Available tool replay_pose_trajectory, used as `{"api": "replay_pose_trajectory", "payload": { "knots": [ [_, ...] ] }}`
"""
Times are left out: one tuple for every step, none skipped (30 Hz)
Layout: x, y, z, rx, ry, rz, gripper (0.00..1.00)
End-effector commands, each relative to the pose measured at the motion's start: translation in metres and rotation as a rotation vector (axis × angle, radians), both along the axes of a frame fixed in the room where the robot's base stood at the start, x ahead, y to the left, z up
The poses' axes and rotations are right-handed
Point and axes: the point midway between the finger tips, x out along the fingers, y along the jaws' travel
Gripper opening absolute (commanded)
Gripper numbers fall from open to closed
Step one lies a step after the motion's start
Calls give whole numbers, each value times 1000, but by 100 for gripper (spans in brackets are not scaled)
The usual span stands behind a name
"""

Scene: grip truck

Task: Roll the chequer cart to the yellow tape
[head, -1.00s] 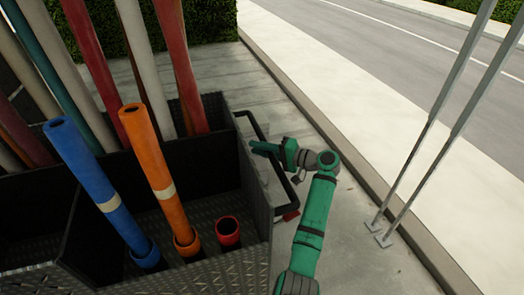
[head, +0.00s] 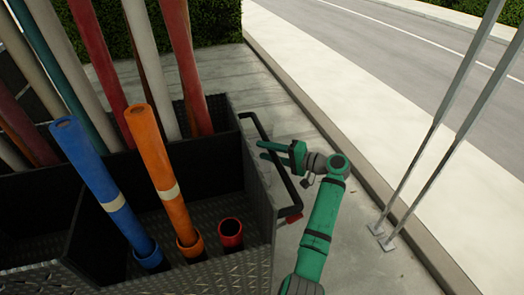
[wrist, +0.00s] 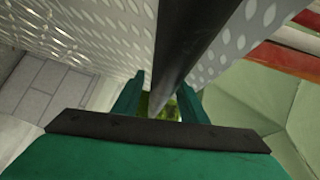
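The chequer cart (head: 170,281) is a dark patterned-metal box with tubes standing in it, at the left of the head view. Its black bar handle (head: 262,137) sticks out from its right side. My gripper (head: 264,149) is at this handle, its green fingers reaching across the bar from the right. In the wrist view the black bar (wrist: 188,45) runs between the two fingers (wrist: 157,97), with a gap beside it, so the gripper is open around the bar. The cart's perforated-looking side (wrist: 110,35) is close by. I see no yellow tape in either view.
Blue (head: 98,185) and orange (head: 160,175) tubes stand in the cart, beside a short red one (head: 230,232). Two thin metal poles (head: 436,130) stand at the right. A kerb and pale pavement (head: 345,95) run along a road. Grey paving (head: 295,100) beyond the handle is clear.

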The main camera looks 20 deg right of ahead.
Motion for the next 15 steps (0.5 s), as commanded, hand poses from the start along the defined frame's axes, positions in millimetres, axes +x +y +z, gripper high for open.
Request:
{"api": "replay_pose_trajectory", "payload": {
  "knots": [
    [-7, -7, 1, 0, -1, -4, 39],
    [-12, -11, 2, 0, -1, -5, 39],
    [-18, -16, 3, -1, -2, -5, 39],
    [-22, -19, 4, -1, -2, -5, 39],
    [-27, -22, 5, -1, -1, -3, 39],
    [-33, -27, 6, -1, 0, -3, 39],
    [-37, -30, 6, 0, -1, -3, 39],
    [-41, -33, 7, 0, 1, -2, 39],
    [-46, -37, 8, 0, 0, -2, 39],
    [-50, -40, 9, 1, 0, -3, 39],
    [-53, -44, 9, 1, 0, -4, 39],
    [-58, -48, 10, 1, 0, -5, 39],
    [-61, -50, 10, 1, 0, -5, 39],
    [-63, -52, 11, 1, -1, -6, 39],
    [-65, -54, 11, 1, 0, -5, 39]
  ]
}}
